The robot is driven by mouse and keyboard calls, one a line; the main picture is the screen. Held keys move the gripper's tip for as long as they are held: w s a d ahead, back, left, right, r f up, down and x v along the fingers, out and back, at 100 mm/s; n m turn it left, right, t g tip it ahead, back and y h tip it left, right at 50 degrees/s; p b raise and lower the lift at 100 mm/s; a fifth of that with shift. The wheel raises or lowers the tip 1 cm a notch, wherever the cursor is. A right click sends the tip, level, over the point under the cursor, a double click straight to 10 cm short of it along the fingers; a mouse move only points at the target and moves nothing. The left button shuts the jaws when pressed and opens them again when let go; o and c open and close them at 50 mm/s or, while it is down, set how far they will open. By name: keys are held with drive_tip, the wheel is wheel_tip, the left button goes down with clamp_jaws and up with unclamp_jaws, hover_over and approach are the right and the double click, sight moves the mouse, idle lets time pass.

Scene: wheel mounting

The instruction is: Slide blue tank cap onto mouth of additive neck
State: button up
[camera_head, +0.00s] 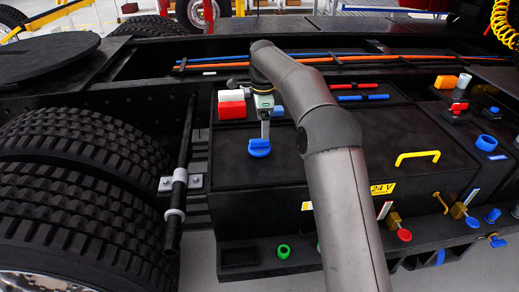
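My gripper (264,132) points down over the black box top at the centre of the head view. Its narrow grey fingers look closed on a blue tank cap (259,148) at their tips. The cap seems held above the dark box top; the exact gap is hard to tell. A blue ring-shaped neck mouth (487,143), which looks like the additive neck, stands on the black tank at the right. Its centre looks open and dark. My gripper and cap are well to the left of it, with my arm between them in the picture.
A yellow handle (417,157) rises from the box top between cap and neck. Red and white blocks (231,103) stand left of my gripper. Red and blue bars (362,97) lie behind. Valves (461,208) line the right front. Large tyres (75,210) are at left.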

sight(259, 139)
wheel_tip(259, 139, down, 3)
drive_tip(key=shift+r, duration=0.1)
drive_tip(key=f, duration=0.2)
drive_tip(key=a+f+p, duration=0.1)
drive_tip(key=f, duration=0.1)
drive_tip(key=shift+f+p, duration=0.3)
drive_tip(key=shift+f, duration=0.3)
drive_tip(key=c, duration=1.1)
